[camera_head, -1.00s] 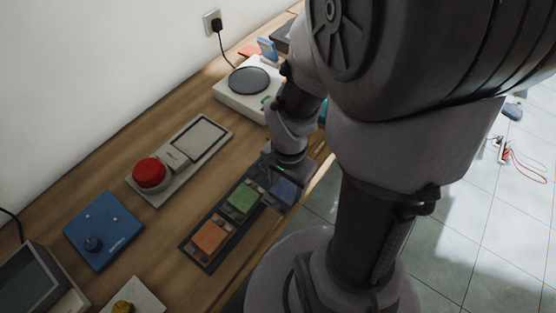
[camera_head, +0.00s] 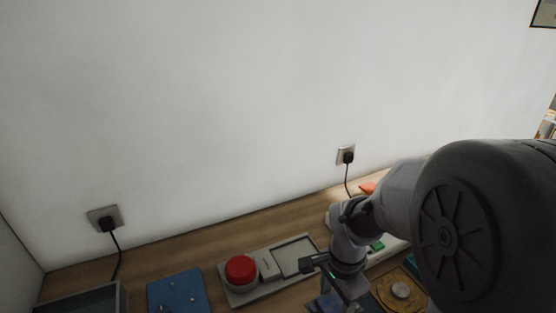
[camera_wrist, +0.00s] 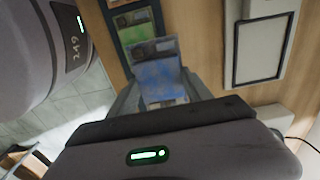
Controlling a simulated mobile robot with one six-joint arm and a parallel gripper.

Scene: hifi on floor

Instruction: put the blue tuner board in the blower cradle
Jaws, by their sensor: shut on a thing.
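The blue tuner board (camera_wrist: 158,72) is between the fingers of my gripper (camera_wrist: 160,88) in the wrist view, and the gripper is shut on it. The board appears raised above the dark tray, partly covering a green board (camera_wrist: 142,30) there. In the head view my gripper (camera_head: 338,292) is low in the picture, with a bluish part of the board (camera_head: 326,303) beside it, cut by the lower edge. I cannot tell which thing is the blower cradle.
A grey plate with a red button (camera_head: 241,269) and a framed pad (camera_head: 296,256) lies left of my gripper. A blue panel (camera_head: 178,291) lies farther left. A yellow-brown plate with a round knob (camera_head: 400,290) is at right. Wall sockets with plugged cords (camera_head: 347,156) are behind.

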